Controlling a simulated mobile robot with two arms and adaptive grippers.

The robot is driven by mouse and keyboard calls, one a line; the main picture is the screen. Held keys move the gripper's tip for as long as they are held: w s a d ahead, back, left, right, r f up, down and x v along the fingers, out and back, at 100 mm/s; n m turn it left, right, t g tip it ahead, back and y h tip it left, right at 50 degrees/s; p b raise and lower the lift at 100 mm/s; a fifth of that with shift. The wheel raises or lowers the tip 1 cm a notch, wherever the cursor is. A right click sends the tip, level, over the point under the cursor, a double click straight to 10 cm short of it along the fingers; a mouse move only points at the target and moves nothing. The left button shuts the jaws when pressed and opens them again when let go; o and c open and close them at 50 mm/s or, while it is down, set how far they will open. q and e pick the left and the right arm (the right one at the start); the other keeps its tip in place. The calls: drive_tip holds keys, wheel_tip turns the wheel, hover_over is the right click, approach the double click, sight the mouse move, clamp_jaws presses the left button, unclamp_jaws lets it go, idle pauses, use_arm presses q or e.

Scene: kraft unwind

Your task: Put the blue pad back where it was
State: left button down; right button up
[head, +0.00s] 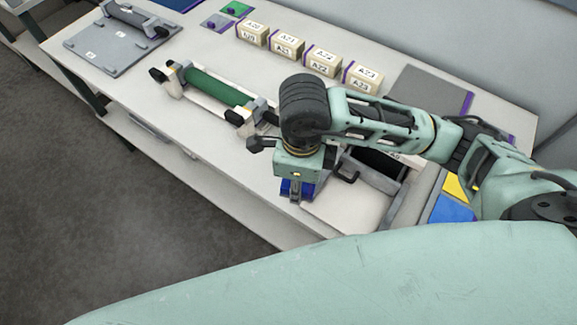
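My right gripper (296,195) points down over the front edge of the workbench, near its middle. A dark blue piece, which looks like the blue pad (308,188), shows on both sides of the near finger, just under the gripper body. It appears to be held between the fingers; the far finger is hidden. A second flat blue piece (452,210) lies at the right, beside a yellow piece (455,187), partly hidden by my arm. My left gripper is not in view.
A green roller (218,88) in a cradle stands left of the gripper. Several labelled boxes (322,60) line the back. A grey plate with a handle (118,45) lies far left. A white-topped tray or drawer (345,208) lies just right of the gripper.

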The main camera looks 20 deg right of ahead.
drive_tip(key=w+f+p, duration=0.1)
drive_tip(key=w+f, duration=0.1)
drive_tip(key=w, duration=0.1)
drive_tip(key=w+f, duration=0.2)
drive_tip(key=w, duration=0.2)
drive_tip(key=w+d+f+p, duration=0.1)
drive_tip(key=w+f, duration=0.1)
drive_tip(key=w, duration=0.1)
drive_tip(key=shift+w+p, duration=0.2)
drive_tip(key=shift+p, duration=0.15)
wheel_tip(320, 180, down, 4)
drive_tip(key=shift+d+r+p, duration=0.1)
drive_tip(key=shift+p, duration=0.7)
drive_tip(key=shift+f, duration=0.2)
drive_tip(key=shift+f, duration=0.15)
drive_tip(key=shift+f+b, duration=0.15)
drive_tip(key=shift+b, duration=0.15)
drive_tip(key=o, duration=1.1)
